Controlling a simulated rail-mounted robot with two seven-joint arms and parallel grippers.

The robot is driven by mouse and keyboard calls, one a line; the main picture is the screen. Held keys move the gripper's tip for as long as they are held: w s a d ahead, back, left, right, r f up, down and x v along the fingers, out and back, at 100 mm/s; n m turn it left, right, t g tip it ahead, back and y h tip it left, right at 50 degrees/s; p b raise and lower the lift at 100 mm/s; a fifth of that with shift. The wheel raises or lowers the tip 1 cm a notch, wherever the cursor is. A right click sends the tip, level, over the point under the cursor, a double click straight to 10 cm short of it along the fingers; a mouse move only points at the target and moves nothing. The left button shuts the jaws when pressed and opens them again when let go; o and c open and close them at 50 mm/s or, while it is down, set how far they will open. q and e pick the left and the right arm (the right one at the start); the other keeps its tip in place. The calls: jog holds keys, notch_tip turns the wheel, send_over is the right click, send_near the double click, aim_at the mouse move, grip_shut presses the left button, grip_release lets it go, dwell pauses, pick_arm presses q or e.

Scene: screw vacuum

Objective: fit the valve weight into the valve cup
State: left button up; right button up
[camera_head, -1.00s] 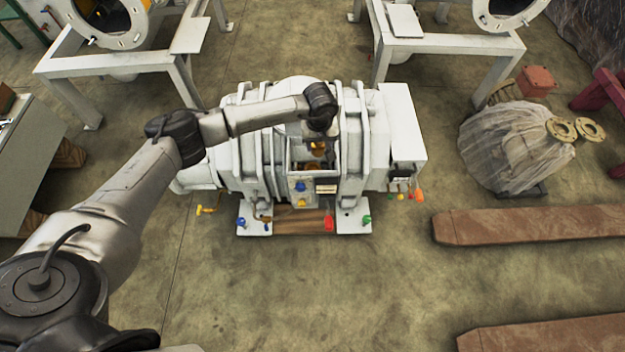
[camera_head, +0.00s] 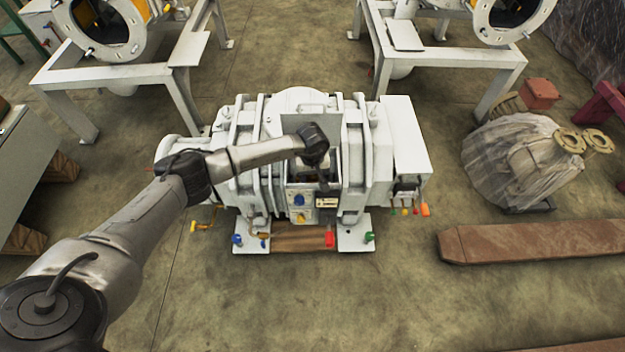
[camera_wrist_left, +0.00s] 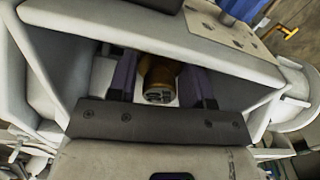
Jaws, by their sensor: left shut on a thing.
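The white vacuum pump (camera_head: 383,135) stands in the middle of the head view with a box-like opening at its front. My left gripper (camera_head: 324,184) reaches down into this opening, and its fingertips are mostly hidden there. In the left wrist view, my left gripper (camera_wrist_left: 160,88) has its two dark fingers on either side of a brass-coloured round piece, the valve weight (camera_wrist_left: 158,78), and is shut on it. The white walls of the opening surround the fingers. I cannot make out the valve cup; it is hidden by the gripper and weight. My right gripper is out of view.
Blue and yellow knobs (camera_head: 299,200) are on the pump's front. A plastic-wrapped part (camera_head: 515,165) and a brown beam (camera_head: 530,235) lie at the right.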

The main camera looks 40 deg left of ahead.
pick_arm(q)
jog(key=shift+f, duration=0.9)
jog(key=shift+d, duration=0.1)
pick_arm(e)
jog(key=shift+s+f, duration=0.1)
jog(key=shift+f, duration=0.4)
pick_arm(q)
jog(key=shift+f+b, duration=0.15)
jog(key=shift+b, duration=0.15)
jog(key=o, duration=0.6)
jog(key=shift+f, duration=0.1)
jog(key=shift+o, duration=1.1)
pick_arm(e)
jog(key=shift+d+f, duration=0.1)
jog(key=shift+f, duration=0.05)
